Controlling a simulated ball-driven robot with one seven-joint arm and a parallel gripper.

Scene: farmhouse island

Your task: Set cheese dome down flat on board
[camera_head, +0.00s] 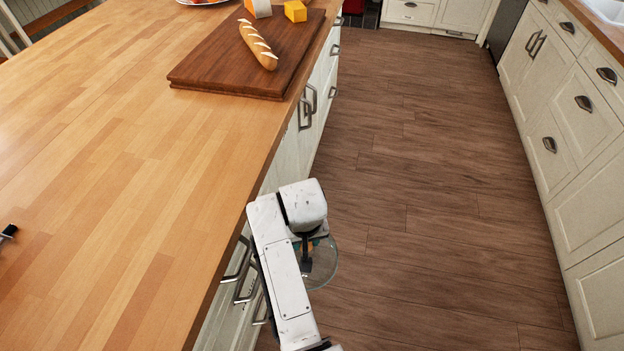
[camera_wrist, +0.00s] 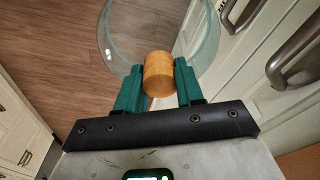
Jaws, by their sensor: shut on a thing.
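The cheese dome is clear glass with a round wooden knob. In the wrist view, my gripper (camera_wrist: 158,82) has its two green fingers shut on the knob of the cheese dome (camera_wrist: 118,40), and the glass spreads out beyond the fingers. In the head view, the dome (camera_head: 324,265) shows partly behind my arm, beside the island's cabinet front and over the floor, below the countertop. My fingers are mostly hidden there. The dark wooden board (camera_head: 215,72) lies on the island's far right part, well away from the dome.
On the board are a baguette (camera_head: 258,45), an orange cheese block (camera_head: 295,11) and a second cheese piece (camera_head: 259,8). The island countertop (camera_head: 110,130) is largely bare. Cabinet handles (camera_head: 240,270) stick out near the dome. The floor aisle (camera_head: 430,180) is clear.

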